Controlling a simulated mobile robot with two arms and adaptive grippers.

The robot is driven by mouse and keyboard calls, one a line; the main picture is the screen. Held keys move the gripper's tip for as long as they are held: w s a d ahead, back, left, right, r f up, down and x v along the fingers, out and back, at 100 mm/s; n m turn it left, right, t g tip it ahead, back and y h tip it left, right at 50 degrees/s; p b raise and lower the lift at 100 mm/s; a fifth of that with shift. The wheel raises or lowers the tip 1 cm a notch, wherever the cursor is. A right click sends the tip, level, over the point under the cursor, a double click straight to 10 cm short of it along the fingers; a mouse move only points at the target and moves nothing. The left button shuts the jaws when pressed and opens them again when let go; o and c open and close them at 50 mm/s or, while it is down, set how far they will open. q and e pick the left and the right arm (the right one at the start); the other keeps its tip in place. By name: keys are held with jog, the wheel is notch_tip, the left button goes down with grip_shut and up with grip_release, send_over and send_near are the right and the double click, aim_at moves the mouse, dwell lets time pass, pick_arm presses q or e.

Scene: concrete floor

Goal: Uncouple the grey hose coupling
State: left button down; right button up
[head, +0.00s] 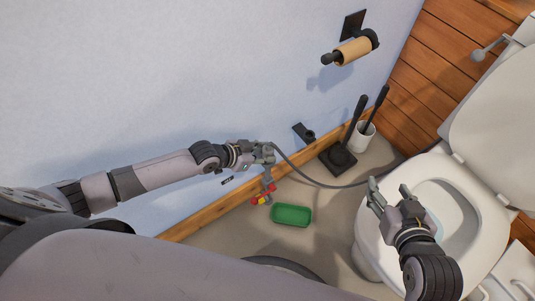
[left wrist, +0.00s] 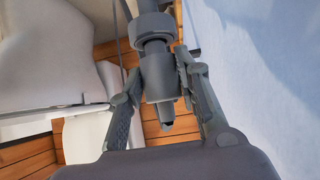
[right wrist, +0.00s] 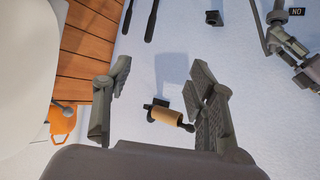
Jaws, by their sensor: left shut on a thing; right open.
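My left gripper (head: 262,152) is shut on the grey hose coupling (left wrist: 151,38), near the wall. In the left wrist view the coupling lies between both fingers (left wrist: 158,74), and its narrow end shows with a dark opening, nothing visibly joined to it. A grey hose (head: 309,179) runs from the left gripper rightward towards the toilet. My right gripper (head: 388,194) is open and empty, in front of the toilet bowl.
A green tray (head: 292,215) lies on the floor below the fitting. The toilet (head: 365,250) fills the right side. A brush set (head: 338,157) and a white holder (head: 361,137) stand by the wall. A paper roll (head: 353,51) hangs above. A small black bracket (head: 304,132) is on the wall.

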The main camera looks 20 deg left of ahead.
pick_arm(q)
jog(key=shift+r+p, duration=0.55)
jog(key=shift+r, duration=0.1)
jog(key=shift+r+p, duration=0.35)
jog(key=shift+r, duration=0.1)
pick_arm(e)
jog(key=s+d+f+g+h, duration=0.1)
jog(key=s+d+f+g, duration=0.2)
jog(key=s+f+g, duration=0.2)
jog(key=shift+s+f+g, duration=0.3)
jog(key=shift+s+f, duration=0.05)
jog(key=shift+s, duration=1.45)
